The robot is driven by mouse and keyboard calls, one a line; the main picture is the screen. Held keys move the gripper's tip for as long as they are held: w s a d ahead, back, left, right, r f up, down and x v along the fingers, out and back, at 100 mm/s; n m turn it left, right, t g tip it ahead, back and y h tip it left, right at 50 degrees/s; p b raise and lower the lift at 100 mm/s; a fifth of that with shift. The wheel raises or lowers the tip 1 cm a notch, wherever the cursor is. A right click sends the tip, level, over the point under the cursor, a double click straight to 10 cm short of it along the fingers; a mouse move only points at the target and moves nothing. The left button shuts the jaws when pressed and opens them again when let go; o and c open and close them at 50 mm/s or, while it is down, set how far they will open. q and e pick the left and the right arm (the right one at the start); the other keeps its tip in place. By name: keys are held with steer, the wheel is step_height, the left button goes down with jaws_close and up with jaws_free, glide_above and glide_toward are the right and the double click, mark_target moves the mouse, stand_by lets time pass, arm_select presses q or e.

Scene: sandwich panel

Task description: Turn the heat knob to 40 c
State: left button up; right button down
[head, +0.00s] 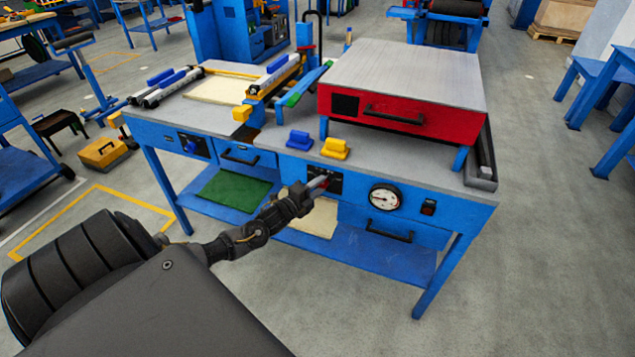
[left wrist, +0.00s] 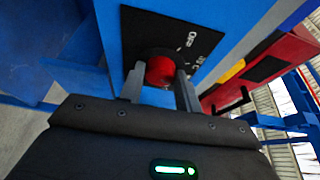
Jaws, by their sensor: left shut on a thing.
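The heat knob is red and round in the left wrist view (left wrist: 160,70), on a black plate (left wrist: 178,38) with white markings; "OFF" is readable, and the other marking is hard to read. My left gripper (left wrist: 160,88) has one finger on each side of the knob and is shut on it. In the head view my left gripper (head: 319,186) reaches the front of the blue bench, at the black plate left of the round white gauge (head: 384,198). It mostly hides the knob there. My right gripper is not in view.
A red press box (head: 400,100) with a black handle stands on the bench top. A yellow block (head: 335,149) and a blue block (head: 299,140) lie near the front edge. A small dark switch (head: 428,207) is right of the gauge. Drawer handles stick out from the front.

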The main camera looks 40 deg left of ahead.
arm_select(q)
steer(key=o, duration=0.7)
steer(key=shift+c, duration=0.2)
steer(key=o, duration=0.3)
steer(key=s, duration=1)
steer(key=shift+s+a+b, duration=0.3)
steer(key=shift+s, duration=0.05)
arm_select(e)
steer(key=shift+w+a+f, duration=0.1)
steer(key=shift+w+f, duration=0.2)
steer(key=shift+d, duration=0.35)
